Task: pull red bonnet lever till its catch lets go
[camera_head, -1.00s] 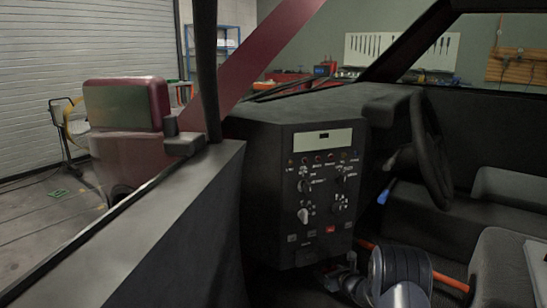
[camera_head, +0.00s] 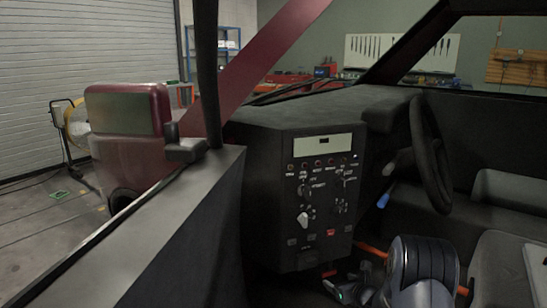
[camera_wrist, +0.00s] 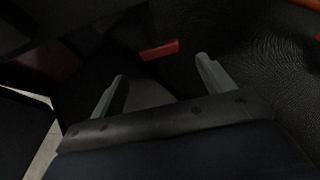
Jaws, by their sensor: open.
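The red bonnet lever (camera_wrist: 159,50) shows in the wrist view as a short red bar against dark trim. It lies ahead of my gripper (camera_wrist: 161,75), between the lines of the two fingers and apart from them. The fingers are spread with nothing between them. In the head view a small red-orange piece (camera_head: 329,273) under the control panel appears to be the same lever. My gripper (camera_head: 342,291) is low in the footwell there, just below and right of that piece. Its fingertips are hard to make out.
The dark control panel (camera_head: 322,200) with knobs stands above my gripper. An orange bar (camera_head: 371,250) runs behind my arm. The steering wheel (camera_head: 430,155) and a seat (camera_head: 495,260) are to the right. The door sill (camera_head: 150,235) is to the left.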

